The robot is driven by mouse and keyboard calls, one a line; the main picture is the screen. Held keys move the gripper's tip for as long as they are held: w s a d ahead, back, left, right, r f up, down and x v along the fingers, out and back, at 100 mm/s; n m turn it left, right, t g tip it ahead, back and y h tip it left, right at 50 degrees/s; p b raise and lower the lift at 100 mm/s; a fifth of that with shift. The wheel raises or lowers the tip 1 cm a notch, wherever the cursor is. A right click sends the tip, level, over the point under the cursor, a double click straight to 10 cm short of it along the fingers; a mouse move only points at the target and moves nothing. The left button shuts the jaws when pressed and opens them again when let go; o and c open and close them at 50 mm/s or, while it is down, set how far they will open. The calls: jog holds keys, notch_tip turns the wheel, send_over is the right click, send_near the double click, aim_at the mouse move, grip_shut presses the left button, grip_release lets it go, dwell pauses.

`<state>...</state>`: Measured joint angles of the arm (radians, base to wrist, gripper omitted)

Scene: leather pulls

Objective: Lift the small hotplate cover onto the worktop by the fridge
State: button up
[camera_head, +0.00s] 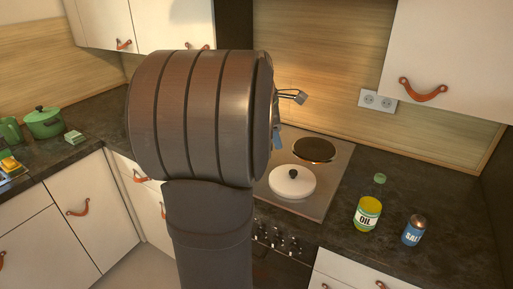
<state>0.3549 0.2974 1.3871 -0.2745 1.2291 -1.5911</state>
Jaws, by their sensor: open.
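A round white hotplate cover (291,187) with a black knob lies on the front part of the hob (336,170). It appears to sit flat over a hotplate, which it hides. My large dark arm fills the middle of the view and hides the hob's left side. A small part of my gripper (298,97) shows past the arm's right edge, above and behind the cover, apart from it. It is open and most of it is hidden. The worktop (430,195) runs right of the hob. I cannot make out a fridge.
A bare dark hotplate (314,149) is behind the cover. An oil bottle (367,212) and a salt shaker (413,230) stand on the right worktop. A green pot (44,123) stands far left. Wall cupboards (448,62) hang above.

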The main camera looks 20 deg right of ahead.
jog(key=w+d+f+n, duration=0.2)
jog(key=w+f+n, duration=0.1)
jog(key=w+n, duration=0.15)
jog(key=g, duration=0.1)
send_near(293, 171)
jog(key=shift+h, duration=0.3)
jog(key=x, duration=0.9)
jog(key=shift+a+f, duration=0.15)
jog(key=shift+a, duration=0.1)
jog(key=c, duration=1)
